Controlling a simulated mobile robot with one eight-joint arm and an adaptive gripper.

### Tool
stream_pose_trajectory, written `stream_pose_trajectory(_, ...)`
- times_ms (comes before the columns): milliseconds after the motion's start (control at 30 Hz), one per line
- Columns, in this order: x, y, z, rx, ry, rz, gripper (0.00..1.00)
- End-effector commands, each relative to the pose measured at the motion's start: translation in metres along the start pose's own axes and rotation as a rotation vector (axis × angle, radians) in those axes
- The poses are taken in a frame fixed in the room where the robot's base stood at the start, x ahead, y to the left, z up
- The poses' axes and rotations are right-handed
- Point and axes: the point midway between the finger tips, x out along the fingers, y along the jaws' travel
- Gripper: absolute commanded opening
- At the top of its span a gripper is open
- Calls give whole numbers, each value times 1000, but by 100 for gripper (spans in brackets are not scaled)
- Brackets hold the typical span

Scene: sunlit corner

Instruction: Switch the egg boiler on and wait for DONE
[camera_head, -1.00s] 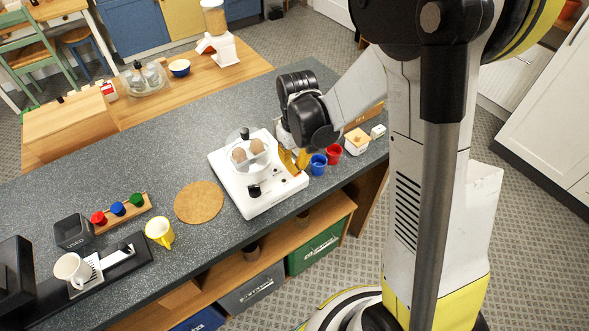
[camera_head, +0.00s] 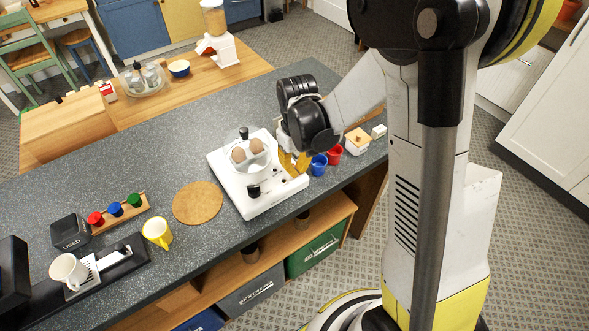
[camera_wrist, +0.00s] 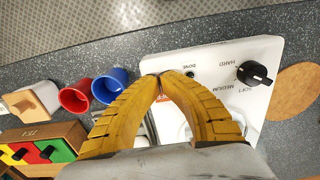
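The white egg boiler (camera_head: 258,205) stands on the grey counter, with brown eggs (camera_head: 238,155) under a clear lid with a black knob (camera_head: 244,133). In the wrist view its panel (camera_wrist: 215,60) shows a black dial (camera_wrist: 255,73) marked HARD, MEDIUM and SOFT. A small dark indicator (camera_wrist: 190,74) sits by the word DONE; I see no glow on it. My gripper (camera_wrist: 157,77) has its yellow fingertips together over the panel's edge; an orange patch (camera_wrist: 165,98) shows between the fingers. In the head view the gripper (camera_head: 294,165) is at the boiler's right side. Contact with a switch is not clear.
The counter behind is clear.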

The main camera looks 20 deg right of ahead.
Motion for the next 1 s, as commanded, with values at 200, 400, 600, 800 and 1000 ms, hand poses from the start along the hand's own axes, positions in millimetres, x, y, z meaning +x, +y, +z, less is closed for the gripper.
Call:
stream_pose_trajectory(200,2,0,0,0,0,0,0)
stream_pose_trajectory(400,-9,0,0,0,0,0,0)
stream_pose_trajectory(600,-27,0,0,0,0,0,0)
stream_pose_trajectory(800,-45,0,0,0,0,0,0)
stream_pose_trajectory(1000,-63,0,0,0,0,0,0)
